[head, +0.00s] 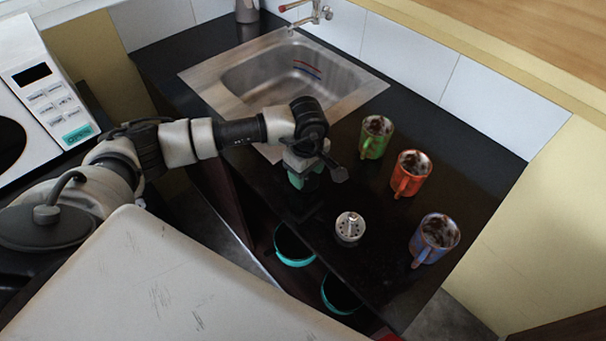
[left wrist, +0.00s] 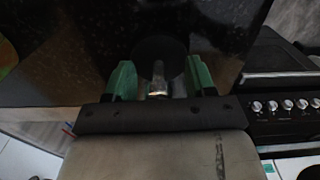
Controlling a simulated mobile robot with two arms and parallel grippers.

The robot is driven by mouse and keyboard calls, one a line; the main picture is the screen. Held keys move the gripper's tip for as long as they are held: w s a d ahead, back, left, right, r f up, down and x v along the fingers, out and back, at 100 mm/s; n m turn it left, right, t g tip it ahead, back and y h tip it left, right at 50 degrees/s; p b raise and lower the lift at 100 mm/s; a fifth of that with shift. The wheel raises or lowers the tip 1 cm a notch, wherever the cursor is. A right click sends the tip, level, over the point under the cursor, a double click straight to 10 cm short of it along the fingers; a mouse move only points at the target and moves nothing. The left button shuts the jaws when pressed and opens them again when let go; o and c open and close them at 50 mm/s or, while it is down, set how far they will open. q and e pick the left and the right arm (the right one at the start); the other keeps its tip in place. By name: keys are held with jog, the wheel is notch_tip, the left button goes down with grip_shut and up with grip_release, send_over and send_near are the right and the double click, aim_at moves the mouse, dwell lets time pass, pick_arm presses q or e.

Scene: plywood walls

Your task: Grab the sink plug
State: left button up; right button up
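In the left wrist view, what looks like the sink plug (left wrist: 158,77) shows as a pale metal stem over a dark round shape, on the black counter. My left gripper (left wrist: 161,80) has its green fingers on either side of the stem, with a gap on both sides. The gripper is open. In the head view my left gripper (head: 305,184) points down low over the counter, and the plug is hard to make out in the dark beneath it. My right gripper is in neither view.
A round metal strainer (head: 350,228) lies on the black counter (head: 340,200) right of the gripper. Green (head: 376,137), orange (head: 411,174) and blue (head: 435,238) mugs stand further right. A steel sink (head: 222,80) lies behind. Teal-rimmed pots (head: 295,262) sit below the counter; a microwave (head: 45,85) is at left.

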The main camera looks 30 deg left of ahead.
pick_arm(q)
jog(key=c, duration=0.9)
jog(key=shift+c, duration=0.3)
jog(key=shift+r, duration=0.2)
